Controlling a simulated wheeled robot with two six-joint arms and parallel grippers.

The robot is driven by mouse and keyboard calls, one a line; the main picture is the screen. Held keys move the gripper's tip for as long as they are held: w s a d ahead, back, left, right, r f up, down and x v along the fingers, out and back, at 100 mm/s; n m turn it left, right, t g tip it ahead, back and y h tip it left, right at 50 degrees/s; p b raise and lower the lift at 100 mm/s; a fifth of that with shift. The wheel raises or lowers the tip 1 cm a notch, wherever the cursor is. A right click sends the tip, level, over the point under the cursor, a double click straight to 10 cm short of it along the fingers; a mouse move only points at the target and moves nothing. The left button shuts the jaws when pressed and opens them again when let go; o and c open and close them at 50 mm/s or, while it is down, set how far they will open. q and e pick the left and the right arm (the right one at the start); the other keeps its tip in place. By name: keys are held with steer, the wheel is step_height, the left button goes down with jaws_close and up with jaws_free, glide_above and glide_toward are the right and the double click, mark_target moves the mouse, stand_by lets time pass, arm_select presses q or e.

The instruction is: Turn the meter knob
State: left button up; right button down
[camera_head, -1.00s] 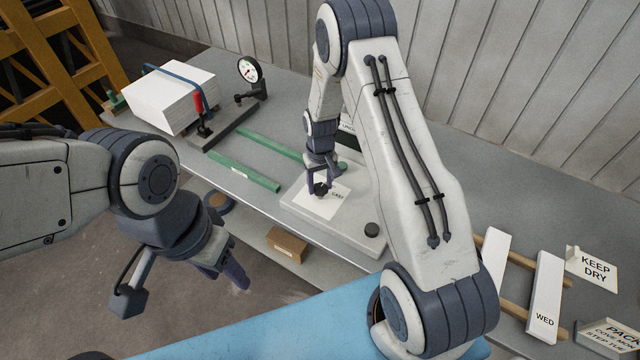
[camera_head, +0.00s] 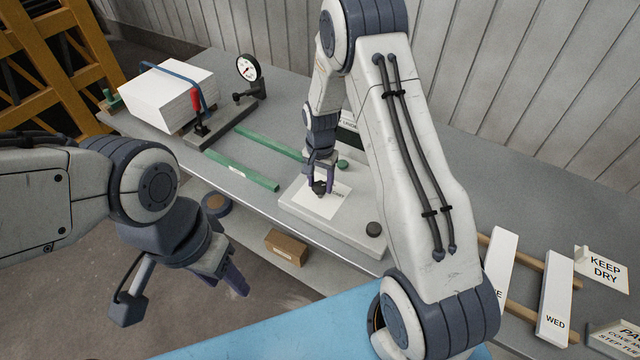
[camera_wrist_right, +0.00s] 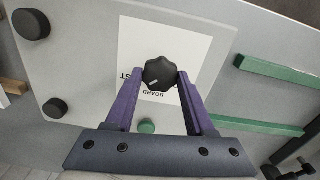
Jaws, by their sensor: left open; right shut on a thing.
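The meter knob (camera_head: 319,187) is black and stands on a white label (camera_head: 327,205) on a pale flat panel (camera_head: 350,238). In the right wrist view the lobed knob (camera_wrist_right: 159,73) has a short white pointer mark, and the label's print appears upside down. My right gripper (camera_head: 321,182) is shut on the knob from above, one purple finger on each side; the fingers also show in the right wrist view (camera_wrist_right: 160,78). My left gripper (camera_head: 234,280) is open and empty, low at the left, in front of the bench and away from the panel.
Green bars (camera_head: 240,170) lie left of the panel. A black button (camera_head: 374,229) and green button (camera_head: 343,164) are on it.

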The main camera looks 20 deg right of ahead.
mark_target(320, 185)
steer(key=shift+m, duration=1.2)
steer(key=shift+b, duration=0.3)
steer(key=shift+c, duration=1.3)
jaws_free()
step_height(320, 185, up, 10)
steer(key=b, duration=0.2)
steer(key=shift+r, duration=0.25)
